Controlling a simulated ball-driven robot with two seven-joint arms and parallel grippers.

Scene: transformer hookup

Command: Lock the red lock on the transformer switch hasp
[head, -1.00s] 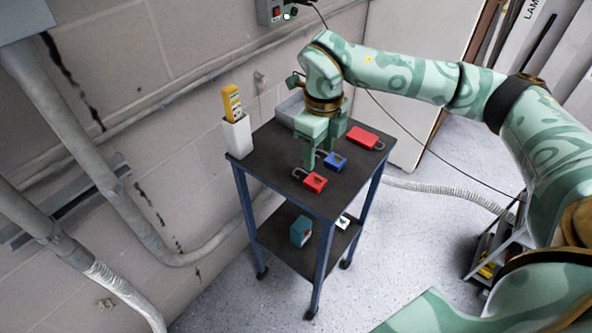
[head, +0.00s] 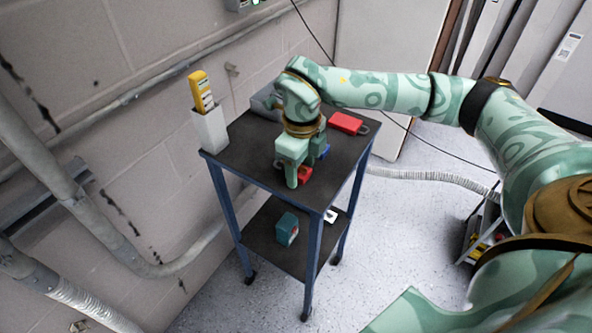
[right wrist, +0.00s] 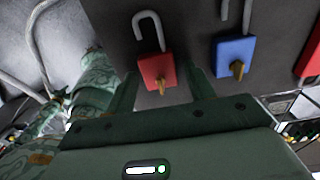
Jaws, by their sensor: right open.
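The red lock (right wrist: 157,72) lies on the cart's dark top, its grey shackle open with one end free and a brass key at its body. In the head view the red lock (head: 305,174) is partly hidden by my right gripper (head: 301,172). That gripper is open and points down over it. In the right wrist view the lock's body is between the two fingers of the gripper (right wrist: 162,90), with a gap on each side. My left gripper is not in view. I cannot make out the transformer switch hasp.
A blue lock (right wrist: 235,56) with a key lies right beside the right gripper. A larger red object (head: 347,122) is on the cart (head: 240,175), behind. A white holder (head: 210,130) with a yellow device (head: 201,92) stands at its left corner. A teal box (head: 287,229) sits on the lower shelf.

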